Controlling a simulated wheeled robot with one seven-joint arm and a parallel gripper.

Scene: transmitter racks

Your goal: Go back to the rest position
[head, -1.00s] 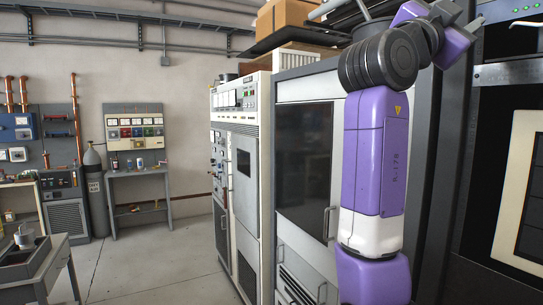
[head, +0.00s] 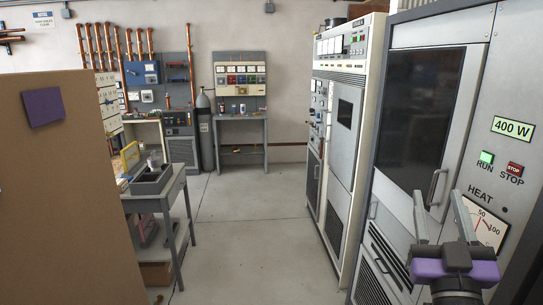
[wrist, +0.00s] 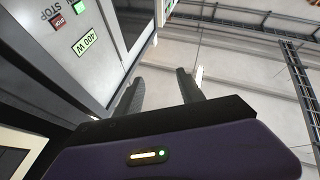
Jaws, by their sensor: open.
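My gripper (head: 437,219) is at the lower right of the head view, with two grey fingers pointing up, apart from each other, and a purple body below them. Nothing is between the fingers. It is in front of the grey cabinet (head: 498,90) with the 400 W label, green RUN button, red STOP button and HEAT dial. In the wrist view my gripper (wrist: 158,88) has its two fingers spread and empty, and the cabinet front (wrist: 105,25) is at the upper left.
A tall cardboard-brown panel (head: 65,200) stands close on the left. Behind it is a grey table (head: 180,190) with a tray. White racks (head: 345,120) line the right. A gas cylinder (head: 204,130) and workbench (head: 240,135) stand at the back. The floor (head: 240,240) between is clear.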

